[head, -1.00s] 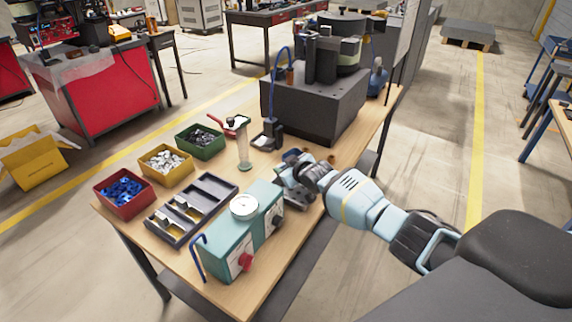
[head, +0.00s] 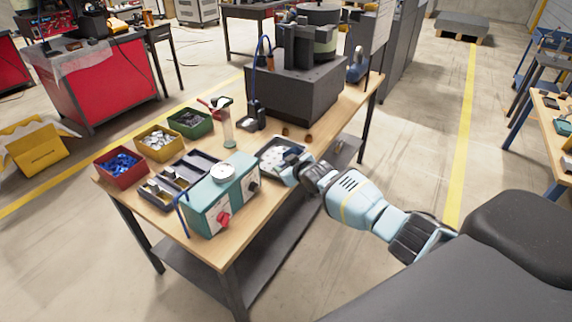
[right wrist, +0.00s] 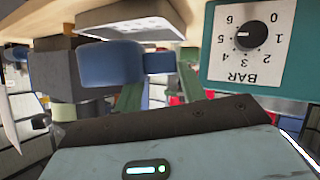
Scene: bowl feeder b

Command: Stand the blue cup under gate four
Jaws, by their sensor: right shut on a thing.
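The blue cup (right wrist: 110,64) shows upside down in the right wrist view, as that view is inverted. A narrow blue part (right wrist: 158,63) on its side lies between the green fingers. My right gripper (head: 289,160) is shut on the cup at the right edge of the workbench, beside a dark tray with pale round spots (head: 270,153); in the head view it largely hides the cup. The bowl feeder (head: 300,90) stands on a black box at the back of the bench. I cannot read any gate numbers. My left gripper is not in view.
A teal pressure box (head: 222,195) with a gauge and dial stands close to my right gripper. Red (head: 122,178), yellow (head: 160,152) and green (head: 190,128) bins and a dark divided tray (head: 160,203) lie left. Two small brown round things (head: 308,138) sit near the feeder.

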